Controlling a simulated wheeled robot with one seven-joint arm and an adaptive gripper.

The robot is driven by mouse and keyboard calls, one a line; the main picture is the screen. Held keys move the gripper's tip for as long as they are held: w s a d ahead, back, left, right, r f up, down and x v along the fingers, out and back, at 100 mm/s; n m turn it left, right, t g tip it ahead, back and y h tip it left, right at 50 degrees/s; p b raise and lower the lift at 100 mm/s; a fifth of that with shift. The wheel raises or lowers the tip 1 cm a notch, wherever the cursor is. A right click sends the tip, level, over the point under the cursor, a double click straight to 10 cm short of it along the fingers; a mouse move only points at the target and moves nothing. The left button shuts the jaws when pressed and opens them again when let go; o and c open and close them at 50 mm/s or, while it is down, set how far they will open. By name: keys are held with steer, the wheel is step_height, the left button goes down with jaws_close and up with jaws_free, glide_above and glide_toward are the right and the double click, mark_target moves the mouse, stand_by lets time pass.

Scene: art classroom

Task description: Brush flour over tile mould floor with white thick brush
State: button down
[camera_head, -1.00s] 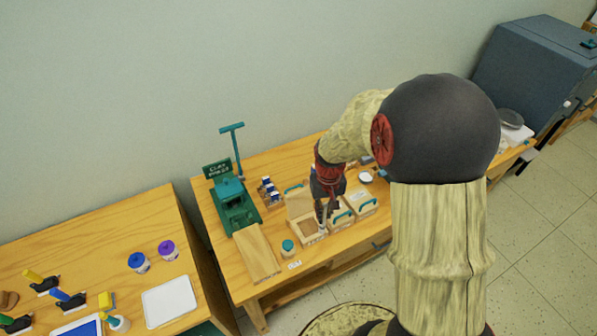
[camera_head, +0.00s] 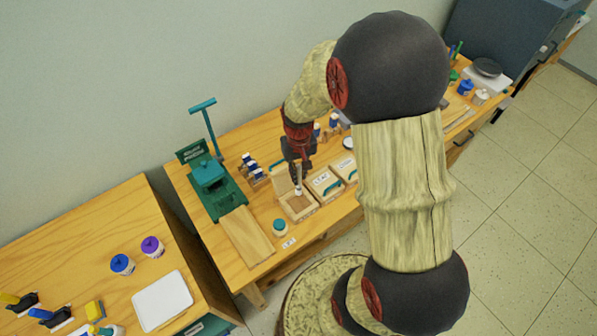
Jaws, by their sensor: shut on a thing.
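The tile mould (camera_head: 309,209) is an open, shallow wooden box on the long table, with its light lid (camera_head: 281,179) raised behind it. My gripper (camera_head: 298,175) points down over the mould and is shut on the white thick brush (camera_head: 298,190). The brush's pale tip is at or just above the mould's brown floor; I cannot tell whether it touches. Flour cannot be made out at this size.
Closed wooden boxes with teal handles (camera_head: 324,184) stand right of the mould. A green press (camera_head: 215,184) and a board (camera_head: 246,235) are to the left. A white label (camera_head: 289,243) lies in front. My arm hides part of the table at right.

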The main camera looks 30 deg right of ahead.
mark_target(297, 187)
steer(key=shift+f+b, duration=2.15)
steer(key=shift+f, duration=2)
steer(key=shift+a, duration=0.3)
steer(key=shift+a+f, duration=0.1)
steer(key=shift+a, duration=0.35)
steer(key=shift+d, duration=0.2)
